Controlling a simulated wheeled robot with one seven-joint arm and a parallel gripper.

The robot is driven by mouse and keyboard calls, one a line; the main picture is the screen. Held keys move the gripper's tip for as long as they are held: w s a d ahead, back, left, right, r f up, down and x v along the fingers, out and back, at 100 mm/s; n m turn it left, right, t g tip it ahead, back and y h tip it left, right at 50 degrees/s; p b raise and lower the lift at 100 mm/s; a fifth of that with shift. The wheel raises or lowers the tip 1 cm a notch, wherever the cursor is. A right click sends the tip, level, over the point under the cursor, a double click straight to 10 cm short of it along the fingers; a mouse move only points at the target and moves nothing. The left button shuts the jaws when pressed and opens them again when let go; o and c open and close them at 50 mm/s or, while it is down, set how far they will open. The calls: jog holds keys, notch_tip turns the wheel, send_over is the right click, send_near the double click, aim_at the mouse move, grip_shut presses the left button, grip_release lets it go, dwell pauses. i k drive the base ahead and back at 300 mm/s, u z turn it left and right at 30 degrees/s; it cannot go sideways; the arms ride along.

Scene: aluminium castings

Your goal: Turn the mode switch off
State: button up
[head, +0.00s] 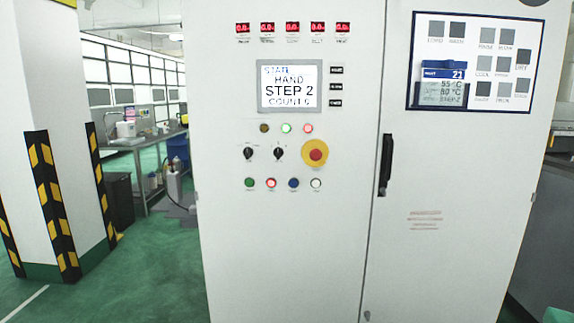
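A large light-grey control cabinet (215,220) stands in front of me. Two black rotary switches sit side by side on its left door: a left rotary switch (249,153) and a right rotary switch (279,153). Their labels are too small to read, so I cannot tell which is the mode switch. The pointer position of each is also too small to tell for sure. The screen (290,86) above reads STATE, HAND, STEP 2 and a COUNT line. My gripper is not in view.
A red mushroom button (316,153) on a yellow plate is right of the switches. Lamps (286,128) sit above; several push buttons (271,183) sit below. A black door handle (386,165) sticks out further right. Green floor (150,270) is open at left, beside a striped pillar (50,195).

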aim_at(249, 152)
jog(key=k, duration=0.6)
jog(key=u, duration=0.65)
jog(key=i, duration=1.1)
jog(key=z, duration=0.05)
